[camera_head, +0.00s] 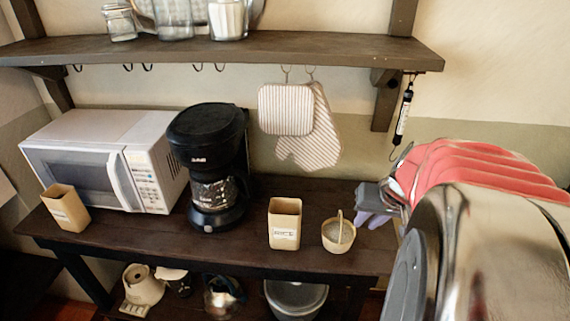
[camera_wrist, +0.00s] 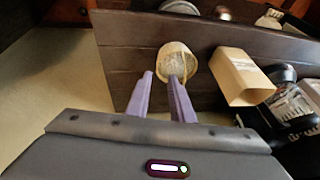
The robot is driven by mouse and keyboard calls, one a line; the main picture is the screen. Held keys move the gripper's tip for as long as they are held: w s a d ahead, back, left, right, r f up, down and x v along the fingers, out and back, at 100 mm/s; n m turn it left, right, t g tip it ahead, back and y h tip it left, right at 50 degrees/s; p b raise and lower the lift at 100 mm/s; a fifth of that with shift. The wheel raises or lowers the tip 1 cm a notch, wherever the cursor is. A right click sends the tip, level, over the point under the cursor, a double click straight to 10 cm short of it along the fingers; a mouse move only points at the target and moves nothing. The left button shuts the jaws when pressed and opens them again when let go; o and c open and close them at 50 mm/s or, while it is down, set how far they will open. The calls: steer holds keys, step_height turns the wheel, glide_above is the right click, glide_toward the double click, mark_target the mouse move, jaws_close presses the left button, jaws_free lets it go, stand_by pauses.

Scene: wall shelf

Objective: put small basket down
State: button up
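The small basket (camera_head: 338,238) is a round, woven, tan basket with a tall arched handle. It stands upright on the dark wooden table near its right end. It also shows in the wrist view (camera_wrist: 178,62), just beyond my fingertips. My gripper (camera_head: 364,217) has lavender fingers and is just right of the basket in the head view. In the wrist view, my gripper (camera_wrist: 162,76) has its fingers apart with nothing visible clasped between them. The right finger overlaps the basket's near edge in that view, so I cannot tell whether it touches.
A tan square canister (camera_head: 284,226) stands left of the basket. A black coffee maker (camera_head: 210,165), a white microwave (camera_head: 110,160) and another canister (camera_head: 65,209) are further left. Striped mitts (camera_head: 287,112) hang under the upper shelf (camera_head: 230,48). The lower shelf holds pots.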

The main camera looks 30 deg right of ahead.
stand_by(0.3)
steer(key=s+a+r+n, duration=0.1)
steer(key=a+r+n, duration=0.2)
steer(key=a, duration=1.1)
steer(key=s+a+r+n+t+y, duration=0.1)
steer(key=a+r+n, duration=0.3)
steer(key=a, duration=1)
steer(key=shift+s+a, duration=0.15)
steer(key=shift+s, duration=0.4)
